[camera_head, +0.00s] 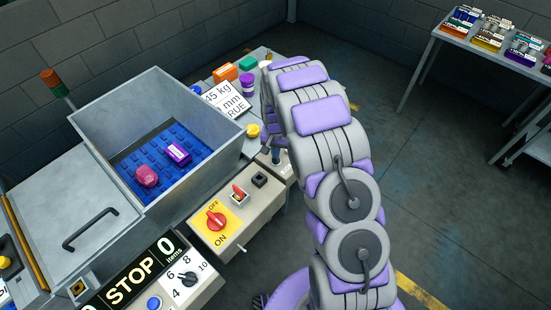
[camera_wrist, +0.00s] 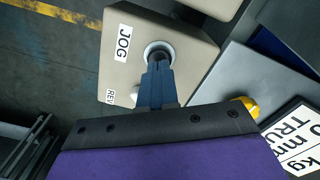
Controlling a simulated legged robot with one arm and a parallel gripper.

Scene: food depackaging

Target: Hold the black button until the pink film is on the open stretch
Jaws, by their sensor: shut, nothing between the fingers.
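A pink film-like lump (camera_head: 146,176) lies on the blue ribbed belt (camera_head: 163,135) inside the open grey-walled box, toward its left side. A purple packet with a white label (camera_head: 179,153) lies right of it. My gripper (camera_head: 276,155) is at a small beige box right of the belt machine. In the wrist view my gripper (camera_wrist: 157,62) is shut and empty, its tips at a round button with a pale ring (camera_wrist: 157,47) beside the label JOG. The fingertips hide much of the button, so I cannot tell how far it is pressed.
A control panel has a red rotary switch (camera_head: 216,220), a red toggle (camera_head: 239,195) and a black square part (camera_head: 259,180). A STOP display (camera_head: 133,283) stands in front. A grey cover with a handle (camera_head: 90,228) is left. A yellow knob (camera_wrist: 247,105) is near my gripper.

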